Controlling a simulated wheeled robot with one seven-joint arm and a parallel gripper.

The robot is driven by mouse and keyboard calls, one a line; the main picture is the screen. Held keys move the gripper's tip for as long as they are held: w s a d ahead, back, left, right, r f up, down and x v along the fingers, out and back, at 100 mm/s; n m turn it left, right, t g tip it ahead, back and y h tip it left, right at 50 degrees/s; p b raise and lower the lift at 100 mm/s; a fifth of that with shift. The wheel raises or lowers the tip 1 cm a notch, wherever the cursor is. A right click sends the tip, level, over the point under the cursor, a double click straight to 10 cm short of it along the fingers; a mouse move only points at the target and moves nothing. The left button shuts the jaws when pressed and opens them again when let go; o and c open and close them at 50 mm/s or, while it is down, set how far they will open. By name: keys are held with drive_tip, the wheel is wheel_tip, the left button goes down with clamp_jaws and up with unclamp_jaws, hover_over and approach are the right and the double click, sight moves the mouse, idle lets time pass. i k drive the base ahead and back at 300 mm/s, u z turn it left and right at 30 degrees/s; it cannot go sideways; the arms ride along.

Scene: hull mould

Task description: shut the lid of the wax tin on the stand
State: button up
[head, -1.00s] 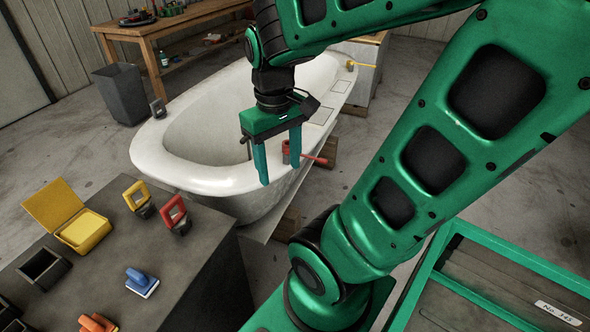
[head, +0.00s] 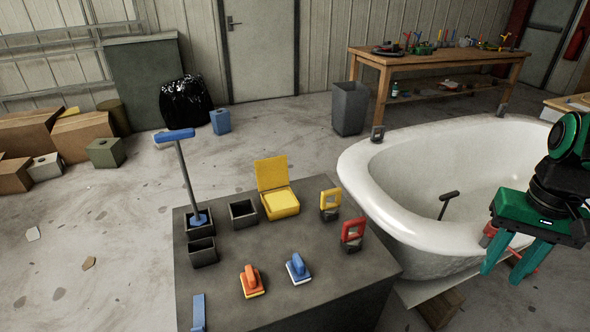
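The wax tin (head: 281,203) is a yellow box on the dark grey stand (head: 255,262), near its far edge. Its yellow lid (head: 271,173) stands up at the back, hinged open and leaning slightly away, and the yellow inside shows. My gripper (head: 507,270) is at the right of the head view, pointing down beside the white hull mould, well to the right of the tin.
On the stand, dark open boxes (head: 243,213), a tall blue-handled tool (head: 188,185), yellow (head: 330,202) and red (head: 352,233) handled tools, and orange (head: 251,280) and blue (head: 298,268) ones surround the tin. The white hull mould (head: 440,180) lies between stand and workbench (head: 440,62).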

sight(271, 172)
drive_tip(key=k, duration=1.65)
drive_tip(key=u, duration=1.45)
drive_tip(key=i, duration=4.6)
